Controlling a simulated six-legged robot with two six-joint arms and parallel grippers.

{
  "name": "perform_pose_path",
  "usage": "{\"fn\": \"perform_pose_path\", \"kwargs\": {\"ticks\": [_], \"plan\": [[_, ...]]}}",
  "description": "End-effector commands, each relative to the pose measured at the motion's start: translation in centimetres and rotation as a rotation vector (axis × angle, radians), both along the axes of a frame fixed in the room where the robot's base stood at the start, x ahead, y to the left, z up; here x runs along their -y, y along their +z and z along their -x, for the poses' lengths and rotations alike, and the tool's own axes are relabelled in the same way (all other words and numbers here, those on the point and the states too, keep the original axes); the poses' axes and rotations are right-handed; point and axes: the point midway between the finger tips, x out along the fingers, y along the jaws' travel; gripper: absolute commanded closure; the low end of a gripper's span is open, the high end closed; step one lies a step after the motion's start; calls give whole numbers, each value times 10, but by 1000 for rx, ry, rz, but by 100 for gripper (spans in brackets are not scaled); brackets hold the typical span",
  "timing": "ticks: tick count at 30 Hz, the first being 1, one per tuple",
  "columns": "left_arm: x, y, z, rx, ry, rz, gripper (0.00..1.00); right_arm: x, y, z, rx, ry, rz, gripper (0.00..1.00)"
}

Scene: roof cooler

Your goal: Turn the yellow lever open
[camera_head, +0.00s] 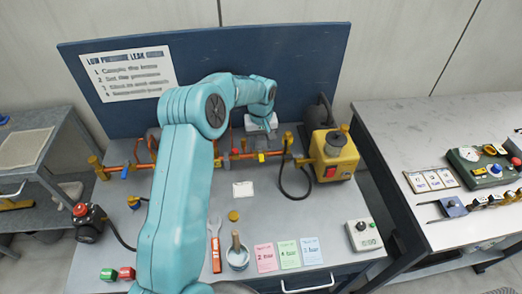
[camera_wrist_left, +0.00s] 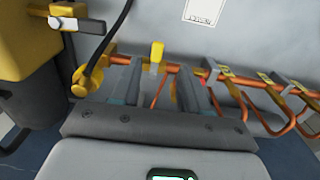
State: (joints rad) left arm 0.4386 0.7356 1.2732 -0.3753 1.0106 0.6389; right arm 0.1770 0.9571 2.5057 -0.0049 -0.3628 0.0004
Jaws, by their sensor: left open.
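The yellow lever (camera_wrist_left: 156,52) stands up from the copper pipe (camera_wrist_left: 230,65) in the left wrist view. In the head view a small yellow piece, probably the same lever (camera_head: 262,157), shows on the pipe just below my left gripper (camera_head: 266,134). My left gripper (camera_wrist_left: 160,80) is open, its two fingers apart and pointing at the pipe. The lever appears between and just beyond the fingertips. I cannot tell whether either finger touches it. Nothing is held. My right gripper is not in view.
A yellow machine (camera_head: 334,155) with a black hose (camera_head: 283,182) stands right of the lever. A blue back panel (camera_head: 310,70) rises behind the pipe. An orange wrench (camera_head: 215,250), a cup (camera_head: 238,258) and coloured cards (camera_head: 289,254) lie on the front bench.

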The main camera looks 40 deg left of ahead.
Motion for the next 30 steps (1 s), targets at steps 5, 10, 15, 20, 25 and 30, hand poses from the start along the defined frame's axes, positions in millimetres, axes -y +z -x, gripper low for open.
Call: {"fn": "perform_pose_path", "kwargs": {"ticks": [5,10,15,20,25,30], "plan": [[0,-36,-1,-5,0,3,55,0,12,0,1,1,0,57],[-2,-55,-2,-2,0,1,55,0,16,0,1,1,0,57],[-3,-62,-3,-1,0,1,55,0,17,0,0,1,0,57],[-3,-62,-4,-1,0,1,55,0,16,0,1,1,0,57],[-2,-62,-4,-1,0,1,100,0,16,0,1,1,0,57],[-2,-61,-3,-1,1,2,100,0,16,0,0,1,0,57]]}}
